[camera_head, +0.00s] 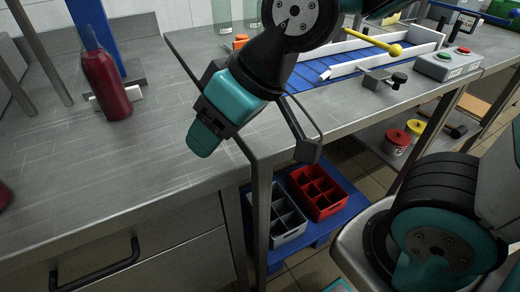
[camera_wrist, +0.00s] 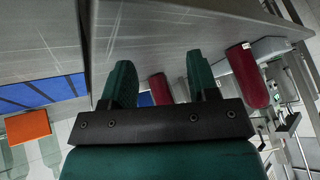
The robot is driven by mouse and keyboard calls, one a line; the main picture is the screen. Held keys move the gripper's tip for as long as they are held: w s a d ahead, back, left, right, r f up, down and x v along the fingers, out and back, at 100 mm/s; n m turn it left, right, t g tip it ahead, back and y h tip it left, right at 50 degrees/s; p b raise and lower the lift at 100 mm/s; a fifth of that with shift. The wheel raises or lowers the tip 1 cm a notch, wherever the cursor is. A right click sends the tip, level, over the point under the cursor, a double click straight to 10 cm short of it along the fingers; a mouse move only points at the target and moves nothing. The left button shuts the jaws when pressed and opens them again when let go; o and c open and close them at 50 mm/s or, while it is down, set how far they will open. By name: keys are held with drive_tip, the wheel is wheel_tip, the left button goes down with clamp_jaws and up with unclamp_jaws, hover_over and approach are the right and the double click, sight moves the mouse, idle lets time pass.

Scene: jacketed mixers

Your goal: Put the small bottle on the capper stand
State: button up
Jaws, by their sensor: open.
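A dark red bottle (camera_head: 107,88) stands upright on the grey bench at the left, in front of a blue column (camera_head: 95,28) with a pale base piece. I cannot tell if that column belongs to the capper stand. Another red object (camera_head: 4,195) is cut off at the left edge. The wrist view shows one larger red bottle (camera_wrist: 248,76) at the right, and a red object (camera_wrist: 160,89) partly hidden in the finger gap. My gripper (camera_head: 206,136) hangs near the bench's front right corner, apart from the bottles. Its teal fingers (camera_wrist: 160,82) are open and empty.
A blue-floored tray (camera_head: 345,65) and a grey button box (camera_head: 447,63) lie on the far bench. The bench between gripper and red bottle is clear.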

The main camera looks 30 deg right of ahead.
drive_tip(key=s+d+g, duration=0.1)
drive_tip(key=s, duration=0.1)
drive_tip(key=s+d+g+h, duration=0.1)
drive_tip(key=s, duration=0.1)
drive_tip(key=s+d+f+g, duration=0.1)
drive_tip(key=s+g, duration=0.1)
drive_tip(key=shift+s+d+n+h, duration=0.1)
drive_tip(key=shift+s+n+h, duration=0.2)
drive_tip(key=shift+n, duration=0.1)
